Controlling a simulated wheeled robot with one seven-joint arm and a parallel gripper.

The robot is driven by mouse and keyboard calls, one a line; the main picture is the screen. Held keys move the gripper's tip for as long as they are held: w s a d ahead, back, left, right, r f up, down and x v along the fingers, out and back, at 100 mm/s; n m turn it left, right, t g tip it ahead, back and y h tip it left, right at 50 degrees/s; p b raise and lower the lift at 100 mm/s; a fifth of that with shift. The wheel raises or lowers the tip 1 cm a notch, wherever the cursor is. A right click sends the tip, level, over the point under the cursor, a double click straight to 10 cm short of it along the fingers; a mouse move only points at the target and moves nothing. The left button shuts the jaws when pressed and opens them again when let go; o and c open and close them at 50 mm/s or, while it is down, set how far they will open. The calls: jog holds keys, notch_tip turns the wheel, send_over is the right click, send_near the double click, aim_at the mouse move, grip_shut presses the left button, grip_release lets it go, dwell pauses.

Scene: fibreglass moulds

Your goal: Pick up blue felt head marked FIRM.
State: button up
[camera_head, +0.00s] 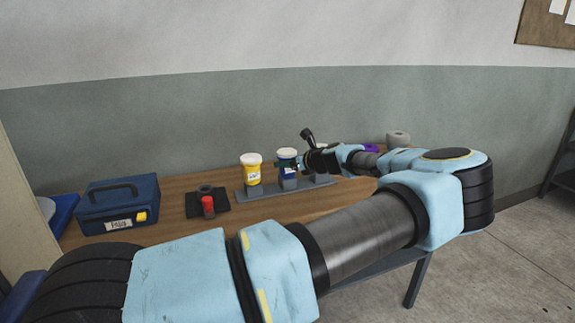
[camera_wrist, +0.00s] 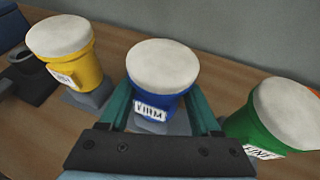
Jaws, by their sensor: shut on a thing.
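The blue felt head (camera_wrist: 160,104) has a white felt top and a white label that reads FIRM upside down in the wrist view. It stands about upright between the green fingers of my gripper (camera_wrist: 163,112), which is shut on it. In the head view the blue head (camera_head: 287,158) is at the grey rack, with my gripper (camera_head: 290,165) at it from the right. I cannot tell whether it is clear of the rack.
A yellow head (camera_wrist: 72,60) stands to the left and a green head (camera_wrist: 262,125) close to the right. The grey rack (camera_head: 262,193) lies on the wooden table. A blue toolbox (camera_head: 120,206) and a black mat with a red-topped item (camera_head: 208,206) are further left.

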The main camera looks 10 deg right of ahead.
grip_shut()
jog(key=shift+r, duration=0.1)
